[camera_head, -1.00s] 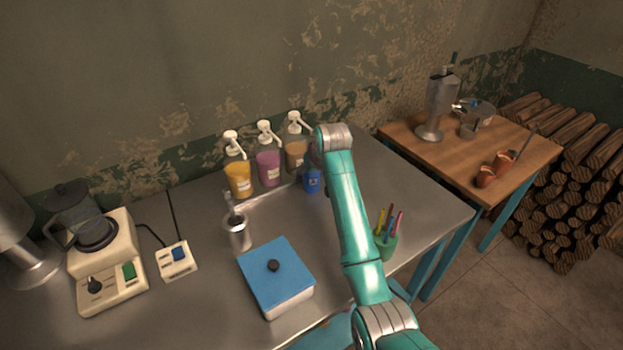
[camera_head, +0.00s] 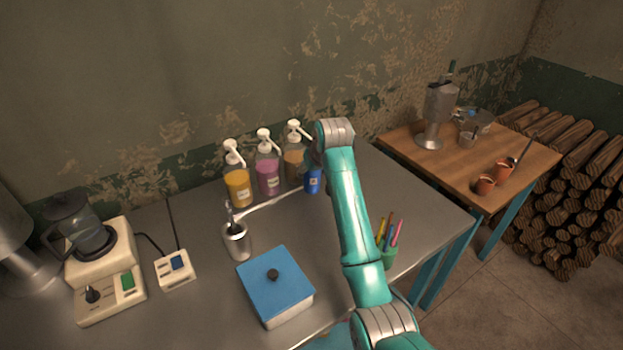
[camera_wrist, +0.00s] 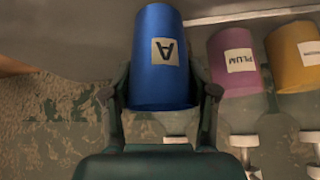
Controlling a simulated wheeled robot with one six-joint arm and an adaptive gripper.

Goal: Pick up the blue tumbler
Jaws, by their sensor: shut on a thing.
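The blue tumbler (camera_wrist: 160,80) carries a pale label with a dark letter A. In the wrist view it sits between the two fingers of my gripper (camera_wrist: 160,100), which is shut on it, one finger on each side. In the head view the blue tumbler (camera_head: 313,182) shows beside my arm at the back of the metal table, near the pump bottles. My arm hides most of the gripper there, and I cannot tell whether the tumbler is clear of the table.
Yellow (camera_head: 237,187), plum (camera_head: 268,177) and brown (camera_head: 294,163) pump bottles stand close to the left of the tumbler. A blue-lidded box (camera_head: 275,287), a metal cup (camera_head: 236,242) and a green pen holder (camera_head: 388,257) stand nearer.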

